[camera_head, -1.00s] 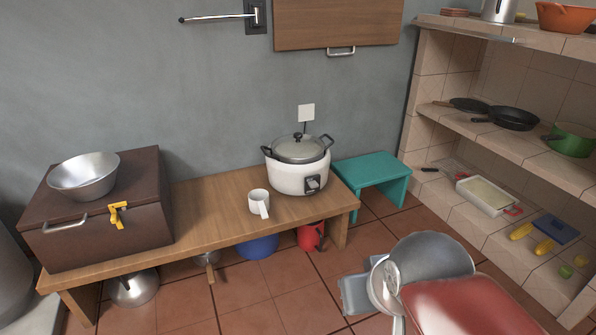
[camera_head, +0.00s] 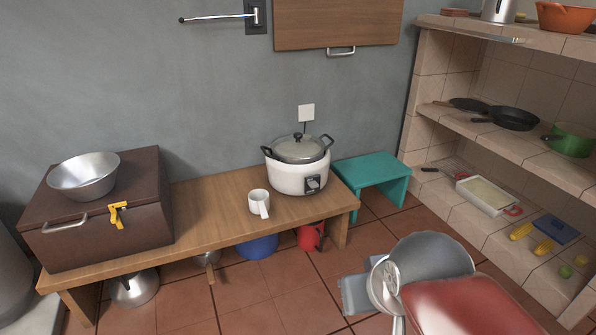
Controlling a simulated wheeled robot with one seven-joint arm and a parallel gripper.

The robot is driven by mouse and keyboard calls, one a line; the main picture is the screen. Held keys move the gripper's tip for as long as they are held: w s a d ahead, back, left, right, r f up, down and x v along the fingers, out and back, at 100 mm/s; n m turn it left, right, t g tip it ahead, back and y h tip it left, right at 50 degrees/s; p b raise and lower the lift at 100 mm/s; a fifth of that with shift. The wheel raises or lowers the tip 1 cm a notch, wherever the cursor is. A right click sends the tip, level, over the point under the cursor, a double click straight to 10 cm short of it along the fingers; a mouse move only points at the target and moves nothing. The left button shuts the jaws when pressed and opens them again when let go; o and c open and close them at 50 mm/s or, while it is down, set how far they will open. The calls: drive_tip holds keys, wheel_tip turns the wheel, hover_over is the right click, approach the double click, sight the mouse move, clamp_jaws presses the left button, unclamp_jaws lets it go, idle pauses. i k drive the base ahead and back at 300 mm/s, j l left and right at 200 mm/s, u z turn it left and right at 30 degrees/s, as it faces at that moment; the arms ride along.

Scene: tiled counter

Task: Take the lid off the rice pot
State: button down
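The rice pot (camera_head: 290,180) is a white cooker with a dark control panel on its front. It stands upright on the low wooden bench, near its right end by the wall. Its grey metal lid (camera_head: 287,150) sits on top, with a small dark knob in the middle. Dark handles stick out at both sides of the pot. My arm, grey and red, shows at the lower right, in front of the bench and apart from the pot. Part of my gripper (camera_head: 354,296) seems to show as a grey block at the arm's left; its fingers cannot be made out.
A white mug (camera_head: 259,203) stands on the bench (camera_head: 215,215) just left of the pot. A brown box (camera_head: 105,222) with a metal bowl (camera_head: 85,175) fills the bench's left end. A teal stool (camera_head: 372,170) is right of the pot. Tiled shelves (camera_head: 437,140) stand at the right.

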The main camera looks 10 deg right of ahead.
sight(297, 145)
drive_tip(key=i+j, duration=0.2)
drive_tip(key=i, duration=0.2)
drive_tip(key=i+j+u, duration=0.1)
drive_tip(key=i+j, duration=0.15)
drive_tip(key=i, duration=0.15)
drive_tip(key=i+j+u, duration=0.1)
drive_tip(key=i, duration=0.35)
drive_tip(key=i+j, duration=0.2)
drive_tip(key=i, duration=0.2)
